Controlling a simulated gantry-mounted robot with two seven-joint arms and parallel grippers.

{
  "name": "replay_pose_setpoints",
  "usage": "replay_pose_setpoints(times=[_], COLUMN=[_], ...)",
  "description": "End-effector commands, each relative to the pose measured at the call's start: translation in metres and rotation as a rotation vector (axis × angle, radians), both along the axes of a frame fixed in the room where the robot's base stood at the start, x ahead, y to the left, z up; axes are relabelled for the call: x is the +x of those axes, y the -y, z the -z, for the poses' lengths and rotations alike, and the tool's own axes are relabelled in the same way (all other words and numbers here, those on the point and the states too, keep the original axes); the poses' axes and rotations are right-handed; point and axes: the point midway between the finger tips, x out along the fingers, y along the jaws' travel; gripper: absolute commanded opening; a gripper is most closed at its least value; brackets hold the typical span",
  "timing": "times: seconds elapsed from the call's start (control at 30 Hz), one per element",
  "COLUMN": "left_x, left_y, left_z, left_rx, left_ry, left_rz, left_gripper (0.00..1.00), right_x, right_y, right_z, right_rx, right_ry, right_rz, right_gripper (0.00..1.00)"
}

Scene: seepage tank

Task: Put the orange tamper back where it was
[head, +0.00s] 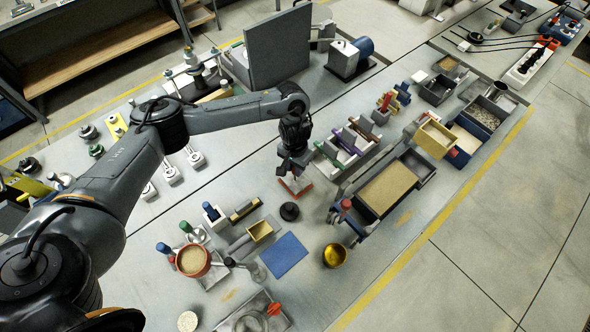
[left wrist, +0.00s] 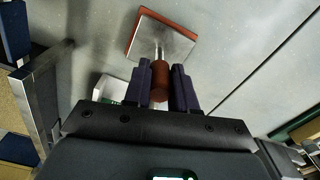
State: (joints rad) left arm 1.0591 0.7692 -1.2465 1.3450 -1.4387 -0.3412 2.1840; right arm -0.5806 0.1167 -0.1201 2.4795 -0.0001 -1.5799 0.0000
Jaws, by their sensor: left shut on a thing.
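The orange tamper (head: 296,187) has a square plate with orange edges and a metal face. In the left wrist view its orange-brown handle (left wrist: 160,80) and thin metal rod show, with the plate beyond the fingertips. My left gripper (head: 290,166) is shut on the handle, and its two dark fingers (left wrist: 162,84) stand either side of it. The tamper hangs plate down over the grey bench (head: 335,280), near the middle of the head view. I cannot tell whether the plate touches the bench. My right gripper is not in view.
A blue mat (head: 283,255) and brass bowl (head: 335,255) lie nearer.

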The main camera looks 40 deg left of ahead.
Motion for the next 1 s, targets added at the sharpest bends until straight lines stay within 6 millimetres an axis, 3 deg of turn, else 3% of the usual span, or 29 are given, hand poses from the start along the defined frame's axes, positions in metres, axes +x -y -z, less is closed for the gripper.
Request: replay_pose_setpoints(times=[0.1,0.5,0.53,0.67,1.0], left_x=[0.0009,0.0007,0.0005,0.0006,0.0008], left_y=[-0.0002,0.0000,-0.0001,-0.0001,-0.0003], left_z=[0.0111,0.0146,0.0152,0.0150,0.0137], left_rx=[0.000,-0.001,-0.001,-0.001,-0.001], left_ry=[0.002,0.002,0.002,0.002,0.003], left_rz=[-0.002,-0.001,-0.001,0.000,-0.001], left_gripper=[0.00,0.00,0.29,0.48,0.51], right_x=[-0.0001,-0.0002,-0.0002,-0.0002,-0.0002], right_y=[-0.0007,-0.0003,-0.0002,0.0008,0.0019], right_z=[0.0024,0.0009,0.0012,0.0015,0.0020], right_rx=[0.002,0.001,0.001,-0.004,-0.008], right_ry=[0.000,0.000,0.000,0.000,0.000], right_rz=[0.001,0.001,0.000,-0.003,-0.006], right_gripper=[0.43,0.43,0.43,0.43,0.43])
